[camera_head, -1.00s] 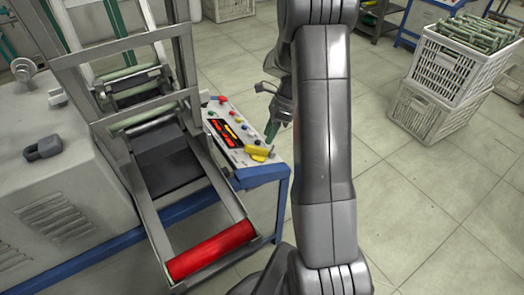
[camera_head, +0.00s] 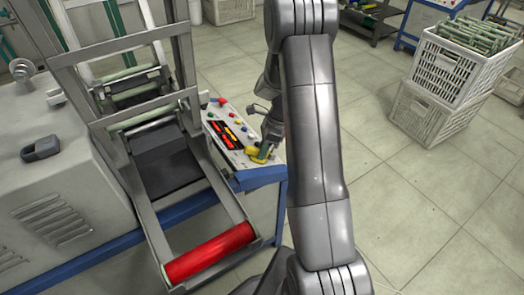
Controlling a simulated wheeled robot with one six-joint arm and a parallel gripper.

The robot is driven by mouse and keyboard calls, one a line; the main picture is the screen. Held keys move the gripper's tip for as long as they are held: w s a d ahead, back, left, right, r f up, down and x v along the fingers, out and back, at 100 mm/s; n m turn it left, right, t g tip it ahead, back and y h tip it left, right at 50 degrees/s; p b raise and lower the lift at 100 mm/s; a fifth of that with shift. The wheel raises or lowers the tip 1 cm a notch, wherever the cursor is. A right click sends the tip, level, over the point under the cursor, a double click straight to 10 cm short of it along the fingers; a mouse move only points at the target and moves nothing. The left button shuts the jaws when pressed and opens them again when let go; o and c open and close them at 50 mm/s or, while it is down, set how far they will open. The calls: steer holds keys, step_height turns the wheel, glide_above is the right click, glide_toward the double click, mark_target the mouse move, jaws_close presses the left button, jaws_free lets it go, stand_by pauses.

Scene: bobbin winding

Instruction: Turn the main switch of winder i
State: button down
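The winder's control panel (camera_head: 226,143) slopes beside the machine frame, with coloured buttons and red-lit displays. The yellow main switch (camera_head: 255,158) sits at the panel's near right corner. The fingers and the arm hide part of the switch. The view is too small to tell whether the fingers are closed on it.
A red roller (camera_head: 210,252) lies across the front of the grey winder frame. A blue-edged table (camera_head: 262,176) carries the panel. White crates (camera_head: 440,88) stand on the floor at right, with open floor between.

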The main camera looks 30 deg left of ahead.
steer(key=shift+n, duration=0.4)
steer(key=n, duration=0.5)
steer(key=shift+w+a+n, duration=0.1)
steer(key=shift+n, duration=0.2)
steer(key=n+b, duration=0.1)
steer(key=n, duration=0.4)
steer(key=shift+a, duration=0.1)
steer(key=shift+n, duration=0.4)
steer(key=c, duration=1.4)
jaws_free()
steer(key=shift+o, duration=0.2)
steer(key=shift+r, duration=0.15)
steer(key=p+v, duration=0.1)
steer(key=v, duration=1.2)
steer(key=shift+w+r, duration=0.2)
steer(key=shift+w, duration=0.05)
